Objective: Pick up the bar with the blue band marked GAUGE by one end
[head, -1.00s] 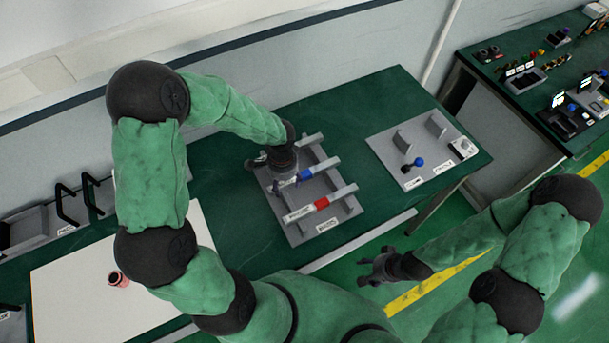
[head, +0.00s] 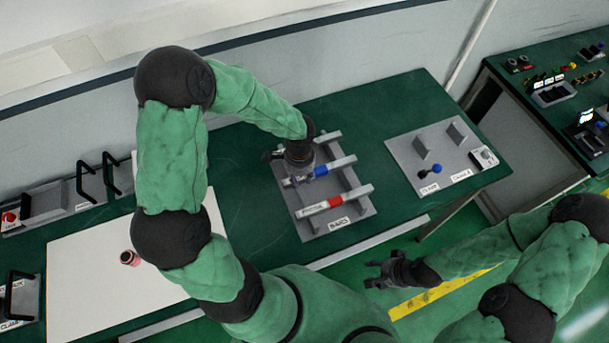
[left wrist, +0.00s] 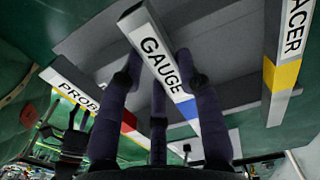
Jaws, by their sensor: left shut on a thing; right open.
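The grey bar with the blue band (head: 320,171) lies in the bars rack (head: 362,206), between a bar with a red band and another bar behind. In the left wrist view the GAUGE bar (left wrist: 162,62) shows its lettering and blue band between my left fingers. My left gripper (head: 296,178) is shut on the bar near its left end; in the left wrist view the fingers (left wrist: 160,85) flank it. The head view does not clearly show whether the bar is clear of the rack. My right gripper (head: 376,274) is open and empty, in front of the table edge.
The red-banded bar (head: 335,202) lies nearer me, and a yellow-banded bar (left wrist: 281,75) is on the other side. A grey fixture plate (head: 408,163) with two upright blocks and a blue-knobbed piece (head: 436,169) stands to the right. A white mat (head: 95,285) lies left.

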